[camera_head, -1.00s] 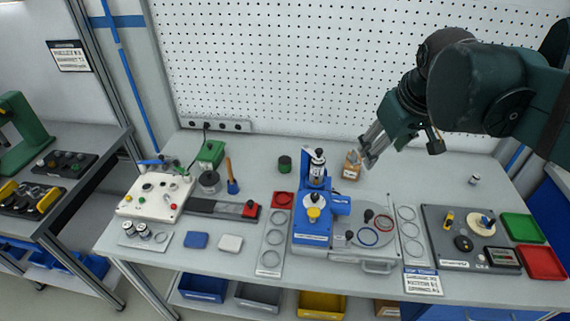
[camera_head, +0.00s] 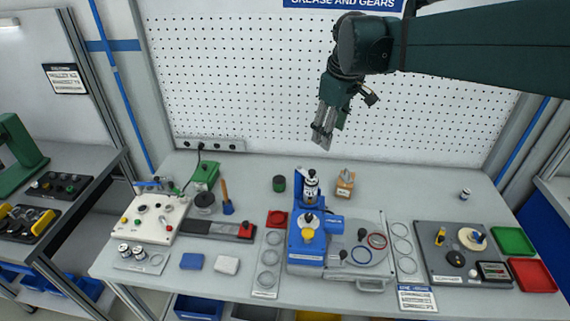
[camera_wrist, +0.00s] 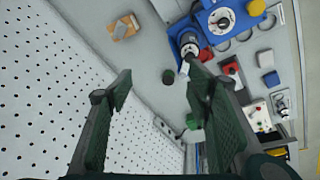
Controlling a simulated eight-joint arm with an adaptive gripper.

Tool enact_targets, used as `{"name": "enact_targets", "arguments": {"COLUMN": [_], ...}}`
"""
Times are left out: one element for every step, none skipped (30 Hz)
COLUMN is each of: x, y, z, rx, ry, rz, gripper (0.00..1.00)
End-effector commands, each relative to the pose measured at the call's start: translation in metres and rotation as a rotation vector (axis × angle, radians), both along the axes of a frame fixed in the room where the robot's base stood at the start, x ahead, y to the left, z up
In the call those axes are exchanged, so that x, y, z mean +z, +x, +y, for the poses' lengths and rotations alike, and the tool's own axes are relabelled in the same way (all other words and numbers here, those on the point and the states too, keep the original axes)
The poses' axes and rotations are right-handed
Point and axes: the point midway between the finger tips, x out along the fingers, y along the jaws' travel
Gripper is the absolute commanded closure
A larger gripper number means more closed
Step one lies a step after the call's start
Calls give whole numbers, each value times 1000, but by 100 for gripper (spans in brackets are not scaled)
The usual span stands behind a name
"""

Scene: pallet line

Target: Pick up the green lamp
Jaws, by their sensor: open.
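No object is plainly a green lamp. My gripper (camera_head: 322,138) is open and empty, high in front of the pegboard, above and right of the cylinder.
A blue machine (camera_head: 307,237) stands at the bench middle, with a wooden block (camera_head: 345,184) behind it. A grey panel (camera_head: 465,262) with green and red trays lies at the right. The pegboard (camera_head: 240,90) rises close behind my gripper. The back right of the bench is mostly clear.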

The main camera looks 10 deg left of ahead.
Motion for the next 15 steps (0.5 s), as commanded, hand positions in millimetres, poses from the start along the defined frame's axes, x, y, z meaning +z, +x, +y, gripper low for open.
{"name": "enact_targets", "arguments": {"x": [-1,-2,-3,-4,-6,-8,-9,-11,-13,-15,-16,-19,-21,-23,-26], "y": [9,14,19,24,27,33,37,42,47,51,55,60,65,68,73], "z": [7,11,16,20,24,30,34,37,43,47,51,57,61,65,71], "rx": [22,36,54,68,83,101,115,129,146,160,175,193,208,222,240], "ry": [-6,-9,-14,-18,-22,-26,-30,-33,-38,-41,-44,-49,-52,-56,-59], "rz": [8,12,19,24,29,35,40,45,52,58,62,68,73,78,85], "gripper": [50,50,50,50,50,50,50,50,50,50,50,50,50,50,50]}}
